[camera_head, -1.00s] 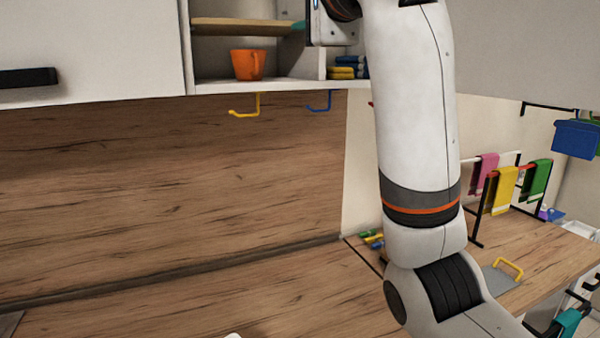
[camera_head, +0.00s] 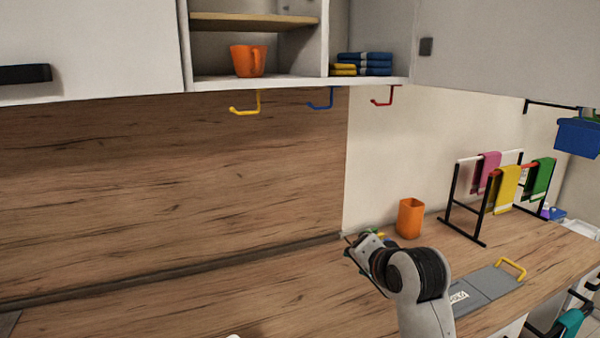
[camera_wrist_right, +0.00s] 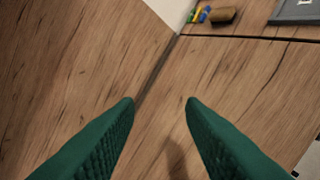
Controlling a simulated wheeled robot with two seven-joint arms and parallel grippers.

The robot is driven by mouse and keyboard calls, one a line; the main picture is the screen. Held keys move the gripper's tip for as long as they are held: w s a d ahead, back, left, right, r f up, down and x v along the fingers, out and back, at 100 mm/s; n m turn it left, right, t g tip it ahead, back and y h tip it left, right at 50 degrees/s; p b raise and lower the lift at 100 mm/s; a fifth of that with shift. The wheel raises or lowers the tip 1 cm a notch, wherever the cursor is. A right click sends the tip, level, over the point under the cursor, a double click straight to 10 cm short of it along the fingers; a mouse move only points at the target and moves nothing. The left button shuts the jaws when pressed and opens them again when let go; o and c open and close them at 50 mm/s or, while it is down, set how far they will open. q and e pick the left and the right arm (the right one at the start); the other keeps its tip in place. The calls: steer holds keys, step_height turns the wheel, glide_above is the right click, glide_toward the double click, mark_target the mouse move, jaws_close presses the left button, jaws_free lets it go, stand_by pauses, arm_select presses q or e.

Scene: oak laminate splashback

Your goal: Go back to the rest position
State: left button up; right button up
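My right arm comes in from the bottom in the head view, and its hand is low in front of the splashback, over the counter (camera_head: 240,305). In the right wrist view my right gripper (camera_wrist_right: 160,101) shows two green fingers well apart with only wood surface beyond them. It is open and empty. In the head view its fingers are mostly hidden by the wrist. My left gripper is not in view.
An orange mug (camera_head: 247,61) and folded cloths (camera_head: 374,64) sit in the open cabinet, with hooks below. On the counter are an orange cup (camera_head: 410,218), a towel rack (camera_head: 453,194) and a grey board with a yellow handle (camera_head: 490,283). The left counter is clear.

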steer(key=s+d+f+n+g+h, duration=0.1)
steer(key=s+d+f, duration=0.1)
steer(key=s+f, duration=0.3)
steer(key=s+d+f+n+g, duration=0.1)
steer(key=s+f, duration=0.1)
steer(key=f, duration=0.5)
steer(key=s+d+f+n+g+h, duration=0.1)
steer(key=s+d+f+n+g, duration=0.15)
steer(key=s+f, duration=0.45)
steer(key=s+d+f+n+g, duration=0.1)
steer(key=s+f+n, duration=0.25)
steer(key=s, duration=0.75)
steer(key=s+d+f+n+g+h, duration=0.1)
steer(key=s+d+f+n+g, duration=0.1)
steer(key=s+f, duration=0.5)
steer(key=s+f+g+b, duration=0.1)
steer(key=s+f, duration=0.1)
steer(key=f, duration=1.1)
steer(key=s+f+g+b, duration=0.1)
steer(key=s+f, duration=0.1)
steer(key=f, duration=1)
steer(key=s+d+f+b, duration=0.2)
steer(key=s+d+f, duration=0.1)
steer(key=s+f, duration=1.3)
step_height(320, 180, down, 4)
steer(key=shift+s+d+r+n+g, duration=0.15)
steer(key=shift+s+d+n+g, duration=0.05)
steer(key=shift+s+n+g, duration=0.15)
